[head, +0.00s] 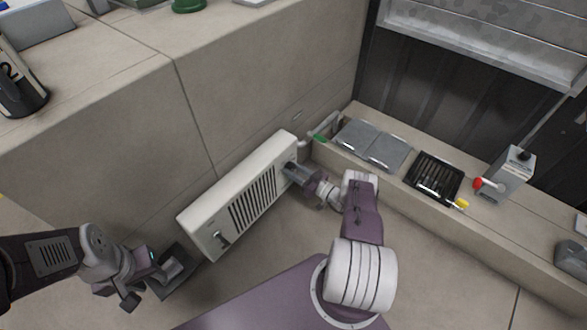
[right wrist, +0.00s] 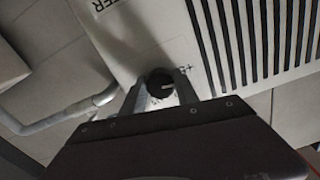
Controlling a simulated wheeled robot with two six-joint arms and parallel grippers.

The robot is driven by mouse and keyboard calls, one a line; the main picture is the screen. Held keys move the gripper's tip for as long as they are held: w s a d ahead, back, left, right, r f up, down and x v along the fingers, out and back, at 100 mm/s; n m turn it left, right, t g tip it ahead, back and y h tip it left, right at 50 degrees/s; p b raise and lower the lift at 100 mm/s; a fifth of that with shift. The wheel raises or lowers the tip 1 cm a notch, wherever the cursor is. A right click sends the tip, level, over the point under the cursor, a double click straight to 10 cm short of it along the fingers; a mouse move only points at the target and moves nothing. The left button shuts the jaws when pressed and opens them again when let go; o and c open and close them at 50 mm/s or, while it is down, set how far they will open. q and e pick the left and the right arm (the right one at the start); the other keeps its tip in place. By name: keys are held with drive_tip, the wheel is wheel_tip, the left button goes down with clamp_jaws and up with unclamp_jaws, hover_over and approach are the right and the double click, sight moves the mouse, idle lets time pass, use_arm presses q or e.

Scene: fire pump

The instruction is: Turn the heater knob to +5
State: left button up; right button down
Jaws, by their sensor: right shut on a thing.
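The white heater (head: 205,217) with dark slats lies along the tan wall in the head view. Its round black knob (right wrist: 158,82) shows in the right wrist view, with a light pointer mark on its face. A printed "+5" label (right wrist: 183,70) is just to the knob's upper right. My right gripper (head: 290,169) is at the heater's far end, its two fingers shut on either side of the knob. The knob is hidden in the head view. My left gripper (head: 180,268) hangs by the heater's near end, away from the knob; its finger gap is unclear.
A pipe (right wrist: 62,118) runs beside the heater's knob end. A tan ledge right of it carries grey plates (head: 372,145), a black grate (head: 434,177) and a grey box with a red knob (head: 512,172). Bare floor lies in front of the ledge.

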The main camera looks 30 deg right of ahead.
drive_tip(key=shift+n+p, duration=0.4)
drive_tip(key=shift+n, duration=0.6)
drive_tip(key=c, duration=0.9)
unclamp_jaws()
